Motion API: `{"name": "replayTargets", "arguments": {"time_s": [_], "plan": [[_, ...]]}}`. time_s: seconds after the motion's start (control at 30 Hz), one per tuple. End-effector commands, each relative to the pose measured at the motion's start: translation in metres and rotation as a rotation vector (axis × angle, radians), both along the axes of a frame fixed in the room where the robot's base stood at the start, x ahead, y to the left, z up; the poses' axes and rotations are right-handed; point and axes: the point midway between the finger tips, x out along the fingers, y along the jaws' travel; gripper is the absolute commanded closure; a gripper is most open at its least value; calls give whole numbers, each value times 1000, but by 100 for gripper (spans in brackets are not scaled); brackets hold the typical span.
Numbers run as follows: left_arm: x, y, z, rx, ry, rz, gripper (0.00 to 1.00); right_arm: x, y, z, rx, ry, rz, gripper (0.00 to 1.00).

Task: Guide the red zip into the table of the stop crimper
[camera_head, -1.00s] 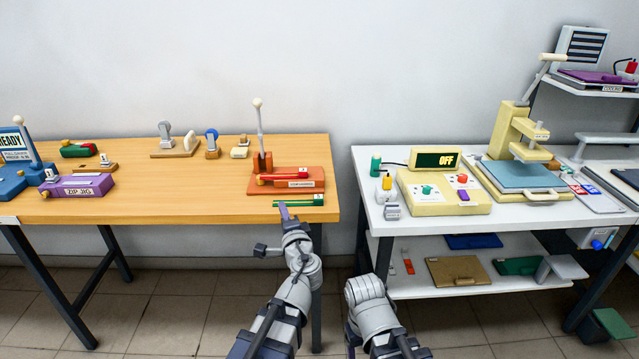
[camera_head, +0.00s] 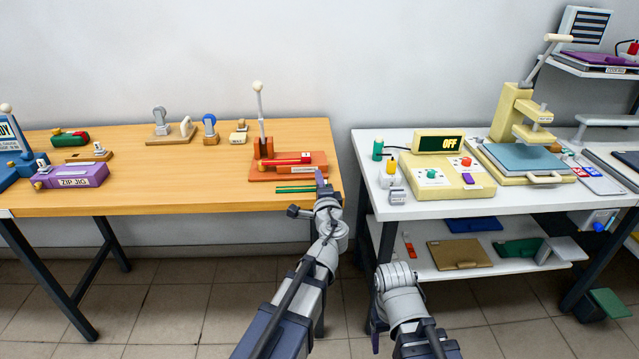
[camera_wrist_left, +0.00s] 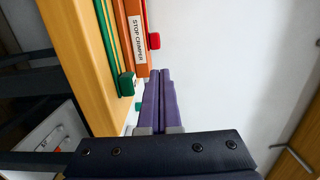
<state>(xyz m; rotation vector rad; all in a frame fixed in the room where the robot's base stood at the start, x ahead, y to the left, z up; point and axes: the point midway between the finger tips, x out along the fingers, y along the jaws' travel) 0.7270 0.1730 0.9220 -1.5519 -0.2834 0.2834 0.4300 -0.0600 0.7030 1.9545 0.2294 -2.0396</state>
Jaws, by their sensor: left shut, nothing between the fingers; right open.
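The stop crimper (camera_head: 262,173) is an orange-red base with an upright lever on the wooden table. The red zip (camera_head: 285,161) lies along the top of its base. In the left wrist view, the crimper (camera_wrist_left: 132,12) bears its label, and a red end (camera_wrist_left: 154,41) sticks out beside it. My left gripper (camera_head: 319,179) is just off the crimper's right end, near the table edge. Its purple fingers (camera_wrist_left: 159,95) are shut together and empty, apart from the red end.
A green strip (camera_head: 295,189) lies in front of the crimper; its end (camera_wrist_left: 126,84) is close to my left fingers. A purple zip jig (camera_head: 75,177) stands at the left. A white table (camera_head: 430,209) with machines is across a gap on the right.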

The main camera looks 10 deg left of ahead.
Motion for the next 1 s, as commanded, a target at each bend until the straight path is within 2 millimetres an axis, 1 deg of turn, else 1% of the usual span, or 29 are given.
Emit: {"name": "replayTargets", "arguments": {"time_s": [0.03,0.2,0.27,0.3,0.4,0.53,0.7,1.0], "plan": [[16,5,0,0,0,3,100,0,0,0,0,0,0,29],[47,17,0,0,0,3,100,0,0,0,0,0,0,29],[56,21,0,0,0,3,100,0,0,0,0,0,0,29],[56,28,0,0,0,3,100,0,0,0,0,0,0,29],[60,40,0,0,0,3,100,0,0,0,0,0,0,29],[64,51,0,0,0,3,100,0,0,0,0,0,0,29],[66,55,0,0,0,0,100,0,0,0,0,0,0,29],[66,56,0,0,0,1,100,0,0,0,0,0,0,29]]}}
